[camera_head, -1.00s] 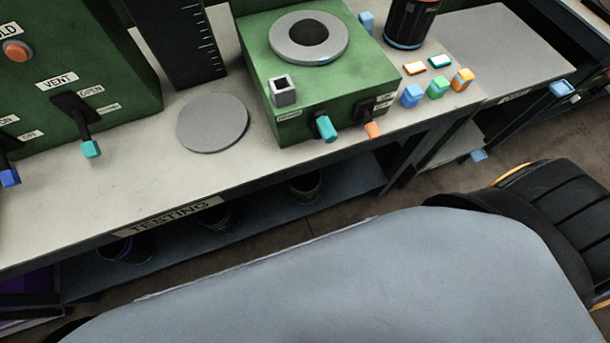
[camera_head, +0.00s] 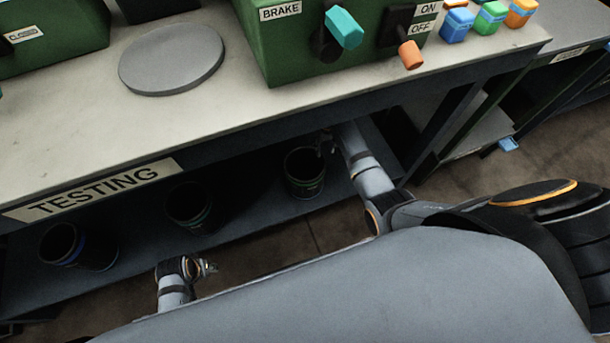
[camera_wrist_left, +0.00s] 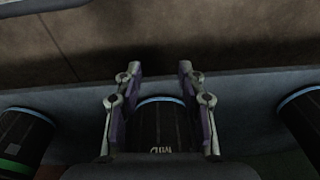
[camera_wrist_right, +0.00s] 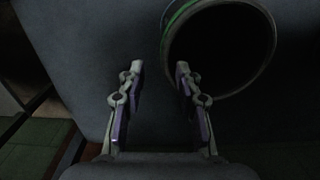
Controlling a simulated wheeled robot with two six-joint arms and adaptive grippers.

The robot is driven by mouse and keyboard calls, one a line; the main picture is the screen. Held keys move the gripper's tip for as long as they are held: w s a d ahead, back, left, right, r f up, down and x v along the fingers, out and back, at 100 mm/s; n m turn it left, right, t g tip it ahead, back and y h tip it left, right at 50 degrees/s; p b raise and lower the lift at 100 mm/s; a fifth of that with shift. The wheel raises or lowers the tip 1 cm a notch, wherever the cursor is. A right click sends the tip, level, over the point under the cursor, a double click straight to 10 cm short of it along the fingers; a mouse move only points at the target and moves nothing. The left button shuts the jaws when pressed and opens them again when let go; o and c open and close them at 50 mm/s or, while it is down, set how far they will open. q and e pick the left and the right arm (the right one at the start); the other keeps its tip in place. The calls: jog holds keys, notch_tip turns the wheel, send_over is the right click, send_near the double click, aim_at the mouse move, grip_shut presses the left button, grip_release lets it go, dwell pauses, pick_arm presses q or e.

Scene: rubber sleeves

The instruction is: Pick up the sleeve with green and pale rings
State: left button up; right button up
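Three black sleeves stand on the dim lower shelf. The right one (camera_head: 304,184) shows green and seemingly paler rings. The middle one (camera_head: 190,212) has a dull greenish ring, the left one (camera_head: 62,250) a blue ring; shades are hard to tell. My right gripper (camera_head: 325,145) is at the right sleeve's far right rim. In the right wrist view it is open (camera_wrist_right: 157,75), one finger overlapping the green-edged sleeve (camera_wrist_right: 222,45), the other outside; contact is unclear. My left gripper (camera_head: 211,267) is low before the shelf; the left wrist view shows it open and empty (camera_wrist_left: 158,75).
The bench top (camera_head: 75,130) with its TESTING label (camera_head: 95,190) overhangs the shelf (camera_head: 130,282). A grey disc (camera_head: 172,58) and a green machine (camera_head: 290,55) with levers stand on the bench. Several coloured blocks (camera_head: 490,18) sit at the right.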

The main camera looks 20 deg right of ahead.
aim_at(322, 163)
jog(key=f+b, duration=0.1)
jog(key=f, duration=0.3)
jog(key=f+b, duration=0.1)
jog(key=f, duration=0.1)
jog(key=shift+s+a+f+b, duration=0.2)
jog(key=shift+s+a+b, duration=0.05)
jog(key=shift+b, duration=0.05)
jog(key=shift+f+b, duration=0.4)
jog(key=shift+f, duration=0.7)
pick_arm(q)
notch_tip(322, 163, up, 8)
jog(key=d, duration=0.2)
jog(key=shift+d+h, duration=0.25)
jog(key=shift+h, duration=0.05)
jog(key=shift+r, duration=0.15)
pick_arm(e)
jog(key=shift+r, duration=0.1)
grip_shut()
